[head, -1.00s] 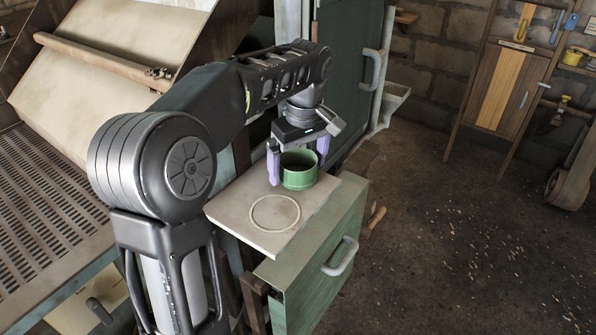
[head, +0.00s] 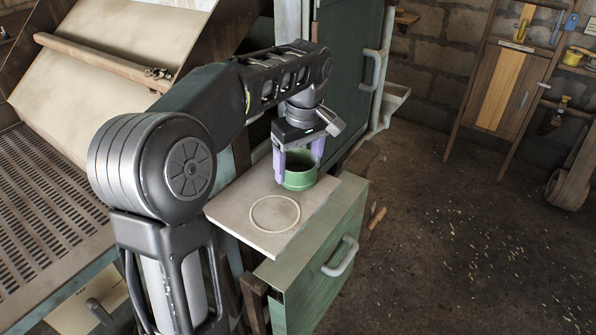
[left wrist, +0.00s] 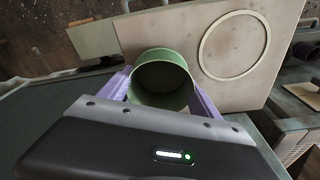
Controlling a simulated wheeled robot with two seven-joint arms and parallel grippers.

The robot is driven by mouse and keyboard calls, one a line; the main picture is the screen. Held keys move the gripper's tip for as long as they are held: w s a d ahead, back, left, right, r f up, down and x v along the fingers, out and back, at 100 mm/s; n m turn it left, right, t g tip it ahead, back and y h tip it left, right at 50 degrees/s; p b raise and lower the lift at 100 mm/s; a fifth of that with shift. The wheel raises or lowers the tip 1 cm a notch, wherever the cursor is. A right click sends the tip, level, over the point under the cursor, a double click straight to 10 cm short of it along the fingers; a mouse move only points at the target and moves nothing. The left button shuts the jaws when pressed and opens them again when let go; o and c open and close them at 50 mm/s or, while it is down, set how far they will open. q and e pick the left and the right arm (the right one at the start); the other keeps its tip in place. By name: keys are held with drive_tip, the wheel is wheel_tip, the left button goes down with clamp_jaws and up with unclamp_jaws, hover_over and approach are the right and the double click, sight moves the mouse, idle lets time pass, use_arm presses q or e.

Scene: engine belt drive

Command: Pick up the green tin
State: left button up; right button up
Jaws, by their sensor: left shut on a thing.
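The green tin (head: 299,181) is a short, open-topped round can standing upright on a pale board on top of the green cabinet. In the left wrist view the tin (left wrist: 161,99) looks empty inside. My left gripper (head: 298,172), with purple fingers, is shut on the tin, one finger on each side of it. The tin appears to rest on the board; I cannot see any gap beneath it. My right gripper is not in view.
A ring outline (head: 275,213) marks the pale board (head: 248,228) in front of the tin. The green cabinet (head: 318,275) has a curved handle. A perforated metal bed (head: 40,215) lies at left.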

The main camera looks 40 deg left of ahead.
use_arm(q)
drive_tip(key=shift+r, duration=0.1)
drive_tip(key=shift+r, duration=0.4)
wheel_tip(320, 180, up, 2)
drive_tip(key=shift+r, duration=0.15)
drive_tip(key=shift+d+r+p, duration=0.25)
drive_tip(key=shift+p, duration=0.1)
drive_tip(key=d, duration=1.7)
drive_tip(key=shift+w+d+f+p, duration=0.15)
drive_tip(key=shift+w+d+p, duration=0.1)
drive_tip(key=shift+p, duration=0.15)
